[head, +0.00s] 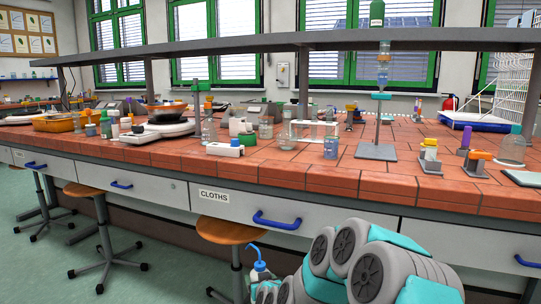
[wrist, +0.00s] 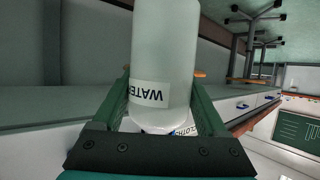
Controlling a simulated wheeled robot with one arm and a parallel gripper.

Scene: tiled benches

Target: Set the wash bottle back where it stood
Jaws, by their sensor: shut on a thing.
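The wash bottle (wrist: 165,45) is a pale, translucent bottle with a white label reading WATER, upside down in the wrist view. My gripper (wrist: 160,85) is shut on it, with one green finger on each side. In the head view the blue nozzle and cap of the wash bottle (head: 257,266) show at the bottom, in front of the bench and lower than its top. My arm hides most of the gripper in the head view.
The red-tiled bench (head: 330,178) is crowded with glassware, a white balance (head: 160,131) and a stand (head: 376,150) under an overhead shelf (head: 250,46). Bare tiles run along its front edge. A stool (head: 231,232) stands close behind the bottle, below the CLOTHS drawer (head: 240,205).

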